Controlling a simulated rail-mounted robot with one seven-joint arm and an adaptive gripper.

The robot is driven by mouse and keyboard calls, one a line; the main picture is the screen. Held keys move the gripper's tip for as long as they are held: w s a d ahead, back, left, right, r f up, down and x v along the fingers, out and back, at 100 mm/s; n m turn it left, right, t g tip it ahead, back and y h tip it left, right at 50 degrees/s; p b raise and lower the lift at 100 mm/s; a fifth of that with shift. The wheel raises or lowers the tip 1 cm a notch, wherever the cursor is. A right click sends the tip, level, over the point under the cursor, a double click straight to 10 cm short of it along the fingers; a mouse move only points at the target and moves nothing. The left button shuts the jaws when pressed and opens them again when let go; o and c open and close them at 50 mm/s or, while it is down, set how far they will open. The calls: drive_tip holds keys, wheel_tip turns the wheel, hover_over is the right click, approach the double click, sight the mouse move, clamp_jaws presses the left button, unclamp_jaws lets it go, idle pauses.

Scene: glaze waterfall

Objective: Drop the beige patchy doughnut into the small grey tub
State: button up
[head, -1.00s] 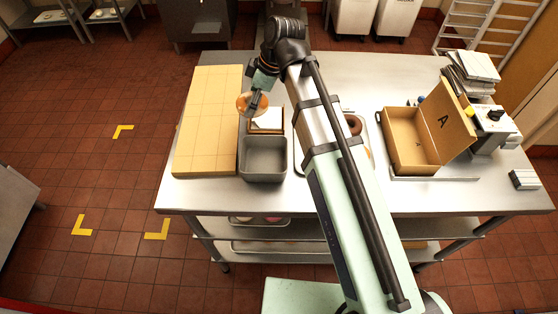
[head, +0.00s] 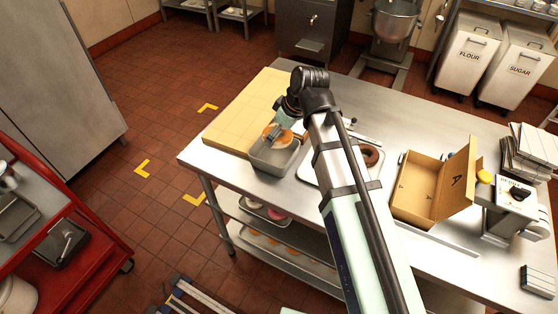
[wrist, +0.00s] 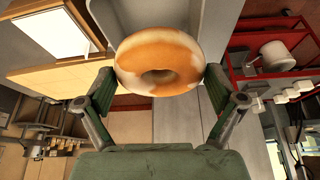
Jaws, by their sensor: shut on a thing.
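A patchy orange-beige and white doughnut (head: 277,138) is held by my gripper (head: 279,130) at the tub. In the wrist view, the doughnut (wrist: 160,62) sits between the two fingers of my gripper (wrist: 160,84), which press on its sides. The small grey tub (head: 268,164) stands on the steel table, and the doughnut appears over its opening, toward the back. I cannot tell its exact height over the rim. In the wrist view, a grey wall of the tub (wrist: 128,24) shows behind the doughnut.
A pale yellow block (head: 240,112) lies left of the tub. To the right are a tray (head: 309,172) with a brown doughnut (head: 370,154), an open cardboard box (head: 424,196) marked A and a white machine (head: 508,198). A red cart (head: 95,262) stands at the lower left.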

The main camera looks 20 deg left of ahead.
drive_tip(key=shift+w+a+f+b, duration=0.15)
drive_tip(key=shift+f+b, duration=0.85)
drive_tip(key=shift+f, duration=0.55)
drive_tip(key=shift+a+f+b, duration=0.1)
drive_tip(key=shift+f+b, duration=0.9)
drive_tip(key=shift+f, duration=0.55)
drive_tip(key=o, duration=0.8)
drive_tip(key=shift+r, duration=0.15)
drive_tip(key=v, duration=1.1)
drive_tip(key=shift+d+r, duration=0.15)
drive_tip(key=shift+r, duration=0.25)
